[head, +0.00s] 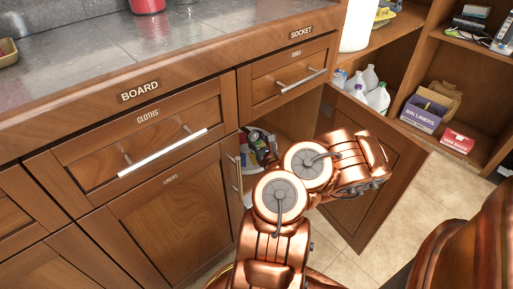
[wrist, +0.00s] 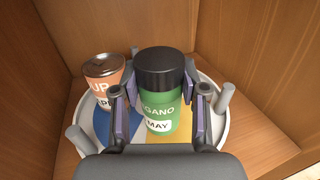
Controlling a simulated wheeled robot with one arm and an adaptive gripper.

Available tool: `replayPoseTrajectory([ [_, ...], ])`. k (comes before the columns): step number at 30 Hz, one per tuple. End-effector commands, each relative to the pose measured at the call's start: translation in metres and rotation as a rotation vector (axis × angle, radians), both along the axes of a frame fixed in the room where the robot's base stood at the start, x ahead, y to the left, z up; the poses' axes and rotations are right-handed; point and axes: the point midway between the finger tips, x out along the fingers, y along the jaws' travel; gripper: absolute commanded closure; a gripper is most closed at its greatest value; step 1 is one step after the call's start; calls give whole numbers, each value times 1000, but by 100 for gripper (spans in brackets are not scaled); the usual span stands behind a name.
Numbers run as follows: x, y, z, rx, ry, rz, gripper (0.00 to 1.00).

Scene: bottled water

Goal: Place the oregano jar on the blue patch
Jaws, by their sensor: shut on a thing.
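In the wrist view the oregano jar (wrist: 158,118) is green with a black lid and stands upright. My gripper (wrist: 155,97) is shut on it, one purple-padded finger on each side. The jar is over a round tray (wrist: 226,125) in a wooden cabinet. The blue patch (wrist: 103,124) shows on the tray left of the jar, partly hidden by a finger. A yellow patch (wrist: 184,136) shows to the right. The jar's base is partly hidden; I cannot tell whether it touches the tray.
An orange can (wrist: 104,78) stands behind and left of the jar, close to it. Grey pegs (wrist: 225,98) stand at the tray's edge. Wooden walls enclose the back and sides. In the head view the cabinet door (head: 358,175) hangs open, right of my arm.

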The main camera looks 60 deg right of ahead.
Motion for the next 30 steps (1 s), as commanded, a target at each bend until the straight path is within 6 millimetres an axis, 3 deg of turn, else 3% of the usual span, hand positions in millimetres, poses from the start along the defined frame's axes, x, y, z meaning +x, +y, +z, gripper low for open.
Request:
replayPoseTrajectory([
  [6, -1, -1, -32, -1, 3, -1, 93],
  [20, -1, -1, -35, -1, 1, -3, 93],
  [21, -1, -1, -36, -1, 1, -4, 54],
  [27, -1, -1, -36, -1, 1, -3, 33],
  [30, -1, -1, -36, -1, 1, -2, 32],
])
